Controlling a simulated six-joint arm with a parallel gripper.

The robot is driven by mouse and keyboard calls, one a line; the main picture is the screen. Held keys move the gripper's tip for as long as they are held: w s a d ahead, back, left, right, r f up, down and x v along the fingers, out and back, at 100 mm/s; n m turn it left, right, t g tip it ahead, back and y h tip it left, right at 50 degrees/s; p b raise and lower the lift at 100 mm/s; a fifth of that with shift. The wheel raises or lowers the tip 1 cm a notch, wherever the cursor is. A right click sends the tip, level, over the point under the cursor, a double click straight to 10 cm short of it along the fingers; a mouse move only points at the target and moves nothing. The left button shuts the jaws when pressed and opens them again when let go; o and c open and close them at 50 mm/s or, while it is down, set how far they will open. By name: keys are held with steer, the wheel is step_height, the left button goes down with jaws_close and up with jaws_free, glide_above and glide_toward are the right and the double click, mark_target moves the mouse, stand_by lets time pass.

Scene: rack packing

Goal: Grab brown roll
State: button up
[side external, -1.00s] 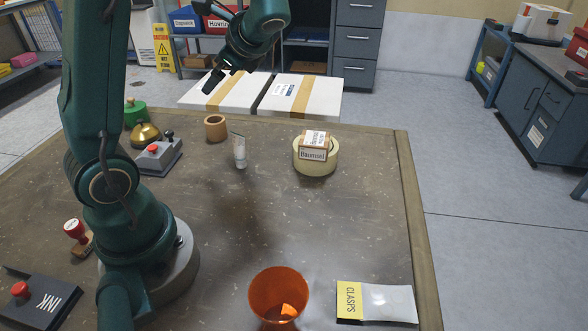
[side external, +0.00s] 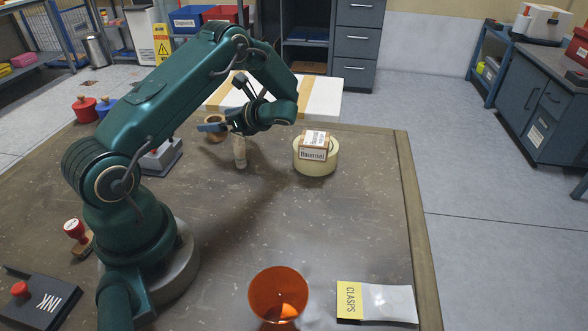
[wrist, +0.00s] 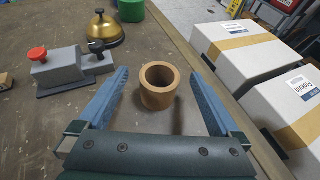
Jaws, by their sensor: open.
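The brown roll (wrist: 158,98) stands on the table, a short hollow ring with its opening up. In the wrist view it lies between the two blue fingers of my gripper (wrist: 159,76), with a gap on either side. My gripper is open and empty. Whether the fingers are at the roll's height is hard to tell.
A grey red-knobbed device (wrist: 75,68) and brass bell (wrist: 100,30) are left of the roll. White cartons (wrist: 235,50) lie beyond the table edge.

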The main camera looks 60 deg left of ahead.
steer(key=shift+f, duration=0.7)
steer(key=shift+a+f, duration=0.15)
steer(key=shift+x, duration=2.35)
steer(key=c, duration=1.5)
steer(key=shift+o, duration=0.2)
